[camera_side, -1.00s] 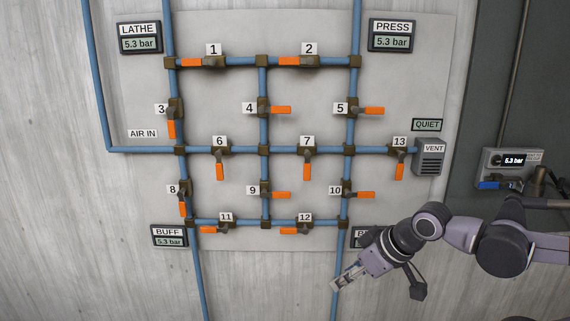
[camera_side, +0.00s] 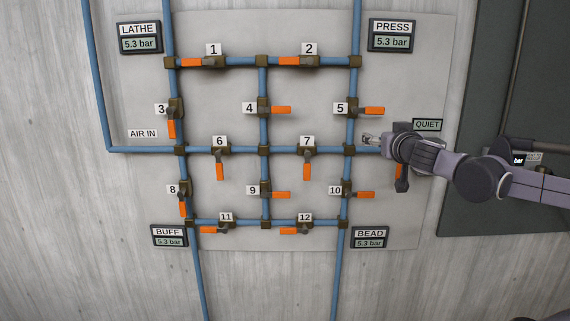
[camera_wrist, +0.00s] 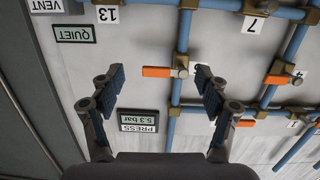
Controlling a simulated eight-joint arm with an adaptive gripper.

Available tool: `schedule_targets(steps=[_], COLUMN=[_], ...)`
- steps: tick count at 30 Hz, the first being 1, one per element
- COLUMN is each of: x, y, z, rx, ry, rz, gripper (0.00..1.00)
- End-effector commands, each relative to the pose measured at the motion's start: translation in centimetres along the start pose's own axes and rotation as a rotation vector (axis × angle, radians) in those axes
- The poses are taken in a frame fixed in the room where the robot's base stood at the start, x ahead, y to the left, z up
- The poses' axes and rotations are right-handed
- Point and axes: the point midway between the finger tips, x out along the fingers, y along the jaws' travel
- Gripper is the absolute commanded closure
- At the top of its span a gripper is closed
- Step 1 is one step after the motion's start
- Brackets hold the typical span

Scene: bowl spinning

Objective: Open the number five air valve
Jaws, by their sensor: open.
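Valve 5 has an orange handle (camera_side: 374,110) that points right, square across its vertical blue pipe. Its dark body (camera_side: 353,109) sits on that pipe beside the label 5 (camera_side: 340,108). My gripper (camera_side: 368,140) is open and empty, a little below the handle in the side view. In the upside-down wrist view, the same handle (camera_wrist: 157,71) appears between the two spread fingers of my gripper (camera_wrist: 160,78). The fingers do not appear to touch it; the exact depth gap cannot be told. The label 5 is not readable in the wrist view.
The horizontal pipe (camera_side: 280,150) runs behind my gripper. My arm hides the vent and most of valve 13, whose handle (camera_side: 399,171) partly shows. The PRESS display (camera_side: 391,37) reads 5.3 bar, above right. Valve 10's handle (camera_side: 366,195) is below. Bare panel lies right of valve 5.

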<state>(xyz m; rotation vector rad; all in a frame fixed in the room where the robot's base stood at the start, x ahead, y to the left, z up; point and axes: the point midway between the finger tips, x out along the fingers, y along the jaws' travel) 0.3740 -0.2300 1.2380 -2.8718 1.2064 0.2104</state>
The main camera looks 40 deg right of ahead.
Motion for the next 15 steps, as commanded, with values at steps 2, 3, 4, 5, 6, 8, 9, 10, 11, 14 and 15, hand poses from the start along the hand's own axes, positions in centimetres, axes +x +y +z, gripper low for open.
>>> schedule_targets(steps=[2,3,4,5,6,8,9,10,11,14,15], x=[0.6,0.8,1.0,1.1,1.2,1.3,1.4,1.4,1.6,2.1,2.5], y=[0.5,0.6,0.6,0.7,0.7,0.7,0.7,0.7,0.7,0.7,0.7], z=[-1.9,-2.7,-3.1,-3.5,-3.9,-4.3,-4.5,-4.6,-4.7,-4.8,-4.8], rx=[0.013,0.020,0.023,0.025,0.028,0.032,0.032,0.033,0.033,0.034,0.034], ry=[0.055,0.077,0.090,0.101,0.113,0.125,0.130,0.132,0.133,0.133,0.133], rz=[0.004,0.001,0.001,-0.002,-0.005,-0.008,-0.009,-0.010,-0.010,-0.010,-0.009], gripper=[0.25,0.25,0.25,0.25,0.25,0.25,0.25,0.25,0.25,0.25,0.25])
